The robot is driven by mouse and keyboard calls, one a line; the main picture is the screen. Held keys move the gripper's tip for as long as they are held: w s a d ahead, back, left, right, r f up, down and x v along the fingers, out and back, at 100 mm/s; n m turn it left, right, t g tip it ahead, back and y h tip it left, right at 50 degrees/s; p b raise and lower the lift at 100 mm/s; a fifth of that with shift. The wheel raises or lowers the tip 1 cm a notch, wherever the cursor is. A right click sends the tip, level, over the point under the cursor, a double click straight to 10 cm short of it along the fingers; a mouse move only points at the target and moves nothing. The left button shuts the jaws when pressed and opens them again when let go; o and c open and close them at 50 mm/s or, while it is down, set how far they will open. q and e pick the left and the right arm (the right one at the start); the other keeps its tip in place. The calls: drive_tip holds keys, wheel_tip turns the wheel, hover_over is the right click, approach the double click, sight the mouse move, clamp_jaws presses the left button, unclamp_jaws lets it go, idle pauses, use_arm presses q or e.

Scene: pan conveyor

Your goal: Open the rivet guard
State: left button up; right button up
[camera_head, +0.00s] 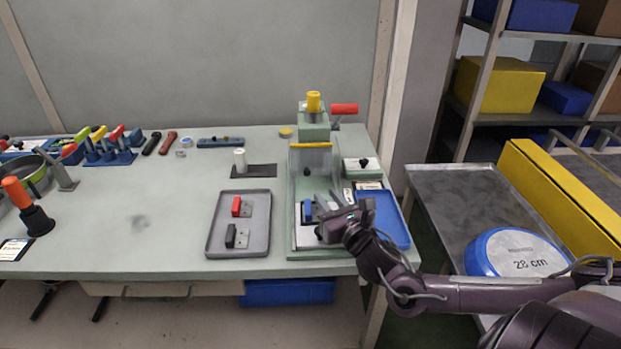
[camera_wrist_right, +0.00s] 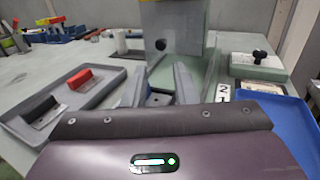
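The rivet guard (camera_head: 312,158) is a clear panel with a yellow top edge and a dark knob (camera_head: 306,172). It stands upright across the front of the green riveting machine (camera_head: 314,128). In the right wrist view the guard (camera_wrist_right: 180,30) and its knob (camera_wrist_right: 160,45) are ahead of the fingers. My right gripper (camera_head: 328,200) is over the machine's front base, short of the guard and not touching it. Its fingers (camera_wrist_right: 160,80) are apart, with a blue-handled part (camera_head: 308,210) visible below and between them. My left gripper is not in view.
A grey tray (camera_head: 238,252) with a red and a black-handled part lies left of the machine. A blue tray (camera_head: 400,238) and a box with a black knob (camera_head: 358,172) are on its right. A metal cart (camera_head: 440,190) stands beyond the table's right edge.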

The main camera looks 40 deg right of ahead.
sight(308, 173)
drive_tip(key=w, duration=0.3)
drive_tip(key=w+d, duration=0.1)
drive_tip(key=w, duration=0.5)
drive_tip(key=shift+w+d, duration=0.1)
drive_tip(key=shift+d, duration=0.15)
drive_tip(key=shift+c, duration=0.2)
clamp_jaws()
